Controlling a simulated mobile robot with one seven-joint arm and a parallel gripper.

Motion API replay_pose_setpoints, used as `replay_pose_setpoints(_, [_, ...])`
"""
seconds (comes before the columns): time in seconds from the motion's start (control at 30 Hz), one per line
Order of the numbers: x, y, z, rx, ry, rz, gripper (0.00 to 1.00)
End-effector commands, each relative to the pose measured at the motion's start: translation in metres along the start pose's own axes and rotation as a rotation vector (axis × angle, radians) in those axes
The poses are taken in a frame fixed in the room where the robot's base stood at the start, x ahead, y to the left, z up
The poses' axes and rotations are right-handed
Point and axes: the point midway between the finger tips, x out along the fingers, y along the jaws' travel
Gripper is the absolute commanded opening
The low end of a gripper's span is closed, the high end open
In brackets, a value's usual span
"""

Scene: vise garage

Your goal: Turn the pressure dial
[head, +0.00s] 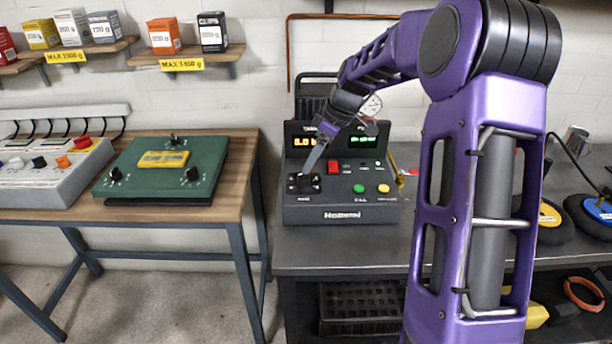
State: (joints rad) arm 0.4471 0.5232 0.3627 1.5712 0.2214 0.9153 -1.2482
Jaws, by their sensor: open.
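A dark console (342,213) stands on the grey bench, with lit displays on its upper face. A black dial (303,184) sits at the left of its sloped panel; its label is too small to read, so I cannot tell for sure that it is the pressure dial. My gripper (309,170) is open, reaching down from the upper right with its fingertips just above or at the black dial. Whether they touch it I cannot tell. One pale finger shows clearly; the other is hard to make out. A round white gauge (372,106) is partly hidden behind my arm.
The console also has a red switch (333,166) and several coloured buttons. On the wooden table (236,165) at left are a green board (140,187) with black knobs and a grey control box (50,180). Boxes stand on wall shelves. Round weights (551,215) lie at right.

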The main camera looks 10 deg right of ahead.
Motion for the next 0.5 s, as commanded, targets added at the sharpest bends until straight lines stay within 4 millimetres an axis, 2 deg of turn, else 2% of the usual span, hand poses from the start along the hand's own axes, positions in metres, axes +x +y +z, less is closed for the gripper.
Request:
replay_pose_setpoints(0.03, [0.014,-0.001,0.001,0.0,-0.001,-0.003,0.73])
replay_pose_setpoints(0.2, [0.042,0.0,0.001,0.0,-0.001,-0.002,0.73])
replay_pose_setpoints(0.33, [0.056,0.0,0.0,0.0,0.0,-0.001,0.73])
replay_pose_setpoints(0.5, [0.062,0.0,0.0,0.0,0.0,0.001,0.73])
